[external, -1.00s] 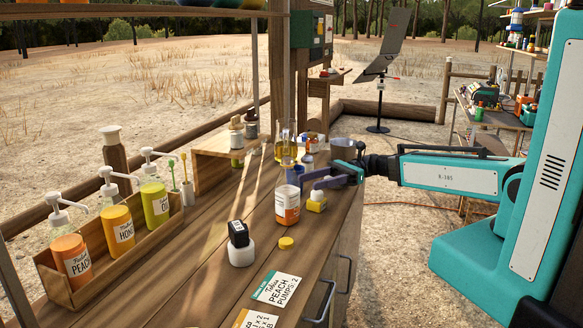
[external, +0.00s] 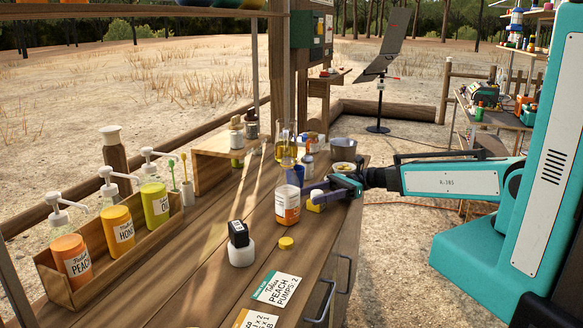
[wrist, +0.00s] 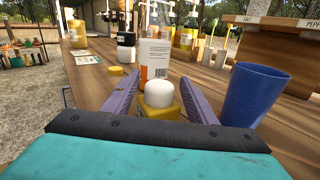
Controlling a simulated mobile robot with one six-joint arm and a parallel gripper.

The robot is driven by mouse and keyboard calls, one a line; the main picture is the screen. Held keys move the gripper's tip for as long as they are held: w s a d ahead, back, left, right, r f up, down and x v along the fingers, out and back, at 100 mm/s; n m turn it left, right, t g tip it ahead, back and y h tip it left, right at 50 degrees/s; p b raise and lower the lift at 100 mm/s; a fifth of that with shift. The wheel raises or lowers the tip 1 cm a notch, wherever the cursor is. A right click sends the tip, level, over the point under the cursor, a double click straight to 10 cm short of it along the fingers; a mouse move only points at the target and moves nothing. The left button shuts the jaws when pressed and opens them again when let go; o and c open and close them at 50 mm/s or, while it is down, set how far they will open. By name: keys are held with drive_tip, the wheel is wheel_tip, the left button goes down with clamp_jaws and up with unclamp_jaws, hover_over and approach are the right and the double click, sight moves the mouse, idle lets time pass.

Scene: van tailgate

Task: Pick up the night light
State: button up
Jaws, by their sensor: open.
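The night light, a white dome on a yellow base (wrist: 159,118), stands upright on the wooden counter (wrist: 105,92) in the wrist view. My gripper (wrist: 160,79) is open, with one purple finger on each side of the night light. I cannot tell whether either finger touches it. In the external view my gripper (external: 318,190) is low over the counter near its right edge.
A blue cup (wrist: 254,95) stands close to the right finger. A yellow cap (external: 286,243) and a dark-topped white jar (external: 241,254) lie nearer the external camera. Pump bottles stand in a rack (external: 107,270).

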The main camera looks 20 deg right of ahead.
drive_tip(key=shift+s+a, duration=0.2)
drive_tip(key=shift+a, duration=1.25)
drive_tip(key=shift+r, duration=0.1)
drive_tip(key=c, duration=1.2)
